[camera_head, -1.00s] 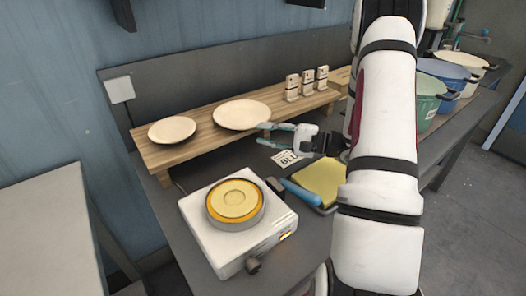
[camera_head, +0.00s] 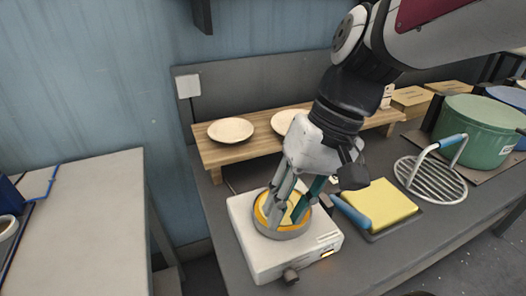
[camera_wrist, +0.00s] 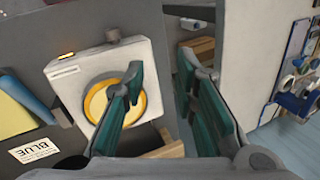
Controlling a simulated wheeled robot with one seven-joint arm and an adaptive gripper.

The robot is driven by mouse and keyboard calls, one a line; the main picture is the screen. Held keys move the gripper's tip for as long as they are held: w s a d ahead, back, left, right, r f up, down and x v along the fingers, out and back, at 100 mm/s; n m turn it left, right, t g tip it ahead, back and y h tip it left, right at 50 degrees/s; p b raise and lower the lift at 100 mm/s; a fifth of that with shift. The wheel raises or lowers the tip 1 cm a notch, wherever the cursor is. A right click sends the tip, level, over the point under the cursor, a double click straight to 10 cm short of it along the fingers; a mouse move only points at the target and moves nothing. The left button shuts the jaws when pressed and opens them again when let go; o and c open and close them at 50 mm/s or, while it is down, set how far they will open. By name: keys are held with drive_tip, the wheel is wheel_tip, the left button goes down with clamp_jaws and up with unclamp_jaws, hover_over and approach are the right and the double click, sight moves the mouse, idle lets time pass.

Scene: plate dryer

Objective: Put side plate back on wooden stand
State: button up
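A wooden stand (camera_head: 234,152) runs along the back wall. A small pale plate (camera_head: 231,130) lies flat on its left part, and a second pale plate (camera_head: 285,121) lies to its right, partly hidden by my arm. A round yellow-topped item with an orange rim (camera_head: 262,212) sits on the white hotplate (camera_head: 259,262); I cannot tell exactly what it is. My gripper (camera_head: 285,212) points down over this round item. In the wrist view my gripper (camera_wrist: 162,65) is open and empty, its left finger overlapping the edge of the round item (camera_wrist: 92,104). Contact is unclear.
A yellow pad (camera_head: 385,205) with a blue-handled tool (camera_head: 350,211) lies right of the hotplate. Beyond are a wire rack (camera_head: 430,180) and a green pot (camera_head: 475,135). A separate grey table (camera_head: 85,225) stands at left, across a gap.

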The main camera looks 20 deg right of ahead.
drive_tip(key=s+d+r+n+t+h, duration=0.1)
drive_tip(key=h, duration=0.1)
drive_tip(key=s+d+r+n+t+h, duration=0.1)
drive_tip(key=s+d+t+h, duration=0.1)
drive_tip(key=shift+s+d+r, duration=0.1)
drive_tip(key=shift+s+d, duration=0.1)
drive_tip(key=shift+s, duration=0.05)
wheel_tip(320, 180, up, 3)
drive_tip(key=t+p, duration=0.1)
drive_tip(key=p, duration=0.2)
drive_tip(key=shift+r, duration=0.1)
clamp_jaws()
drive_tip(key=w+d+f+m+p, duration=0.1)
drive_tip(key=w+d+m+p, duration=0.4)
drive_tip(key=w, duration=1.4)
drive_tip(key=w+d+f+p, duration=0.1)
drive_tip(key=w+d+f, duration=0.4)
drive_tip(key=w+f, duration=0.1)
drive_tip(key=w+d+f+g+h+p, duration=0.1)
drive_tip(key=w+d+f+p, duration=0.1)
drive_tip(key=w+d+f, duration=0.3)
drive_tip(key=shift+w+d+f+n, duration=0.35)
drive_tip(key=shift+d+f, duration=0.4)
drive_tip(key=shift+f, duration=1.4)
